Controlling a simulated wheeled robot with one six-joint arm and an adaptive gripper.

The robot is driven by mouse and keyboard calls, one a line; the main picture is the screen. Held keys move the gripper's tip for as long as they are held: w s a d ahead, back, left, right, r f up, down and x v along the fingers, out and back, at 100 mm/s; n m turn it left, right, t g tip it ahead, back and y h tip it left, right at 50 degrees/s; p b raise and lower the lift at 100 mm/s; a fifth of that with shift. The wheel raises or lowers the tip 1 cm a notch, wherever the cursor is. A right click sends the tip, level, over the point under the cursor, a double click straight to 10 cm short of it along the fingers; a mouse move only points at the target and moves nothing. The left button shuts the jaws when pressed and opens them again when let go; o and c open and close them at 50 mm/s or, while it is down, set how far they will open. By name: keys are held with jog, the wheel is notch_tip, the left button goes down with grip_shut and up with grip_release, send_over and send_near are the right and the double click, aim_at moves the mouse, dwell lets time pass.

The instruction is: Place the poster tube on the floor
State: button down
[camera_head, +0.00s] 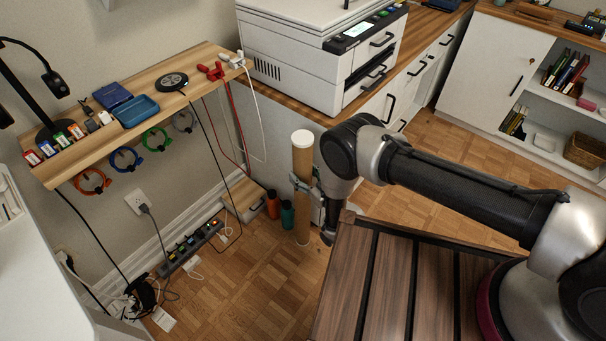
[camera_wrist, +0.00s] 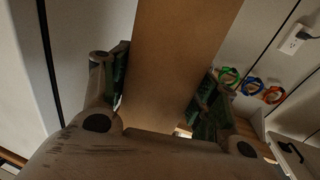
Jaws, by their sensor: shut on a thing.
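The poster tube (camera_head: 302,205) is a long brown cardboard cylinder with a white cap on top. It stands upright in the head view, in front of the white cabinet under the printer. My gripper (camera_head: 304,184) is shut on it around its middle. In the wrist view the tube (camera_wrist: 178,62) fills the space between the two fingers of my gripper (camera_wrist: 163,95). The tube's lower end shows near the wooden floor (camera_head: 255,285). I cannot tell whether it touches the floor.
An orange bottle (camera_head: 272,204) and a teal bottle (camera_head: 287,214) stand just left of the tube. A power strip (camera_head: 190,248) and cables lie along the wall. A wooden shelf (camera_head: 190,85) hangs at left. The slatted top (camera_head: 400,290) is at right. Floor in front is clear.

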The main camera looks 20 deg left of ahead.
jog(key=shift+c, duration=2.1)
grip_release()
jog(key=shift+f, duration=0.1)
jog(key=v, duration=1.2)
